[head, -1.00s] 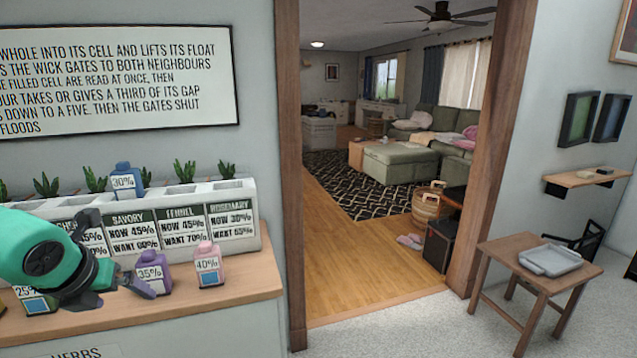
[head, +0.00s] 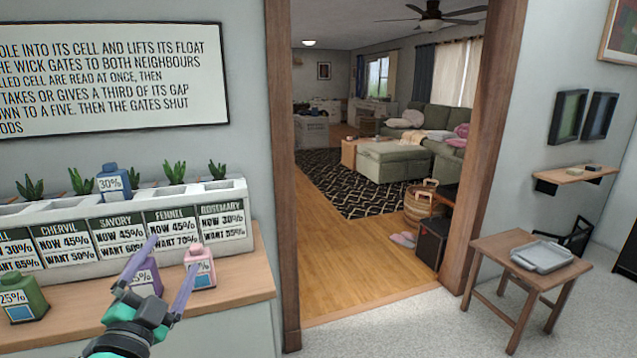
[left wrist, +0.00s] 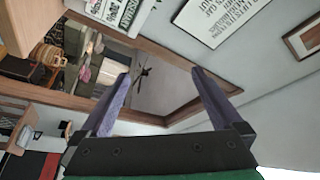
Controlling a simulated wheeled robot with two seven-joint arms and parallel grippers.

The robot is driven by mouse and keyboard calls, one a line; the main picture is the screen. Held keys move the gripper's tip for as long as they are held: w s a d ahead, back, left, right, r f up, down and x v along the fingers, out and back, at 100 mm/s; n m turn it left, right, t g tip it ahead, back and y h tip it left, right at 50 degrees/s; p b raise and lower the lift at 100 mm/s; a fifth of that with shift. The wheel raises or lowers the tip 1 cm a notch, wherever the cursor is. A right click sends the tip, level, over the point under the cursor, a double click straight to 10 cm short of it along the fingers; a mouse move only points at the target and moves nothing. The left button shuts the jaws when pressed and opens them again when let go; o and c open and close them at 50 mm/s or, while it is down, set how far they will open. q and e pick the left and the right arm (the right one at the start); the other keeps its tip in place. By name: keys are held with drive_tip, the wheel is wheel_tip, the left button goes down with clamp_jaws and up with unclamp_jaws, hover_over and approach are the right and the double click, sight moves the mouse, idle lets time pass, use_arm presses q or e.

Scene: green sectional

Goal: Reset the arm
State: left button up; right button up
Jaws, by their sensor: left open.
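My left gripper (head: 166,270) is open and empty in front of the wooden counter, its two purple fingers pointing up. In the head view its fingers overlap the purple 35% bottle, which is partly hidden behind them. In the left wrist view the spread fingers (left wrist: 160,95) have nothing between them but the doorway and ceiling behind. My left arm enters from the bottom of the head view. My right gripper is not in view.
A white planter (head: 120,270) with labelled cells stands on the counter (head: 245,286). A blue 30% bottle (head: 113,184) sits on it. A pink bottle (head: 200,268) and green 25% bottle (head: 22,300) stand in front. A doorway and small table (head: 490,262) are right.

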use_arm(q)
drive_tip(key=s+a+f+n+g+y, duration=0.25)
drive_tip(key=f+n+g, duration=0.2)
drive_tip(key=f, duration=0.55)
drive_tip(key=s+a+f+n+g+y, duration=0.1)
drive_tip(key=s+f+n+g, duration=0.35)
drive_tip(key=f, duration=0.65)
drive_tip(key=s+d+f+g+h, duration=0.2)
drive_tip(key=s+d+f+g, duration=0.15)
drive_tip(key=s+f, duration=0.25)
drive_tip(key=s+d+f+g+h, duration=0.2)
drive_tip(key=s+d+f+g, duration=0.1)
drive_tip(key=s+f+g, duration=0.3)
wheel_tip(320, 180, down, 17)
drive_tip(key=s+p, duration=0.2)
drive_tip(key=p, duration=0.1)
drive_tip(key=s+a+f+g+p, duration=0.1)
drive_tip(key=s+a+f+p, duration=0.2)
drive_tip(key=s+f, duration=1)
drive_tip(key=s, duration=0.4)
drive_tip(key=shift+s+f, duration=0.35)
drive_tip(key=shift+s, duration=0.05)
